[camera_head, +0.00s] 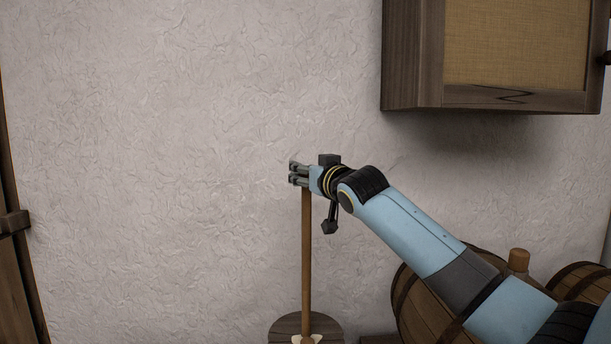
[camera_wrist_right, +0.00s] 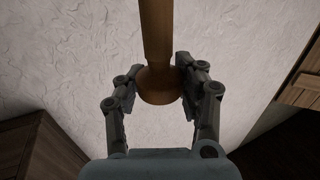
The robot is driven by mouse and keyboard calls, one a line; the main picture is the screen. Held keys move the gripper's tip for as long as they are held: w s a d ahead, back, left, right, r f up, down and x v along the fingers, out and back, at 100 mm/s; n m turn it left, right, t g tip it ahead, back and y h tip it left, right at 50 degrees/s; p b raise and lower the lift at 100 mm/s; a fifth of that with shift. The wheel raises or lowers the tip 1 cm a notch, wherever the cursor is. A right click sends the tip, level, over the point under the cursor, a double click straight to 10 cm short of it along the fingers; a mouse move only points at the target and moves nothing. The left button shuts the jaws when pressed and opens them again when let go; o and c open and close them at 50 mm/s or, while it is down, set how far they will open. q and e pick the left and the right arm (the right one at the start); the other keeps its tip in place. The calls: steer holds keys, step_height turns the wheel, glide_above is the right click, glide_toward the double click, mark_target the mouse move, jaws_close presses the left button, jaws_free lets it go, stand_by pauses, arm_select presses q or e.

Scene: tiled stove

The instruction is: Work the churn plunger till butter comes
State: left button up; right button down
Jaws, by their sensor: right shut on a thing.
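The churn plunger (camera_head: 307,255) is a wooden staff that stands upright out of the round wooden lid of the churn (camera_head: 283,328) at the bottom of the head view. My right gripper (camera_head: 293,173) is shut on the plunger at the top of its staff. In the right wrist view the plunger's rounded knob (camera_wrist_right: 159,84) sits between the two fingers of my right gripper (camera_wrist_right: 158,90). Something pale lies on the lid around the staff's foot. The churn's body is below the picture, and its inside is hidden. My left gripper is not in view.
A wooden cabinet (camera_head: 413,55) with a woven panel hangs on the wall at upper right. Wooden barrels (camera_head: 410,300) lie at lower right behind my right arm. A wooden door (camera_head: 14,285) stands at the left edge. The plaster wall left of the plunger is bare.

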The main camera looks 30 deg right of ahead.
steer(key=shift+r, duration=0.1)
steer(key=c, duration=0.8)
jaws_free()
steer(key=shift+s, duration=0.25)
steer(key=shift+o, duration=0.2)
steer(key=shift+w, duration=0.15)
steer(key=s+a, duration=0.2)
steer(key=s, duration=1)
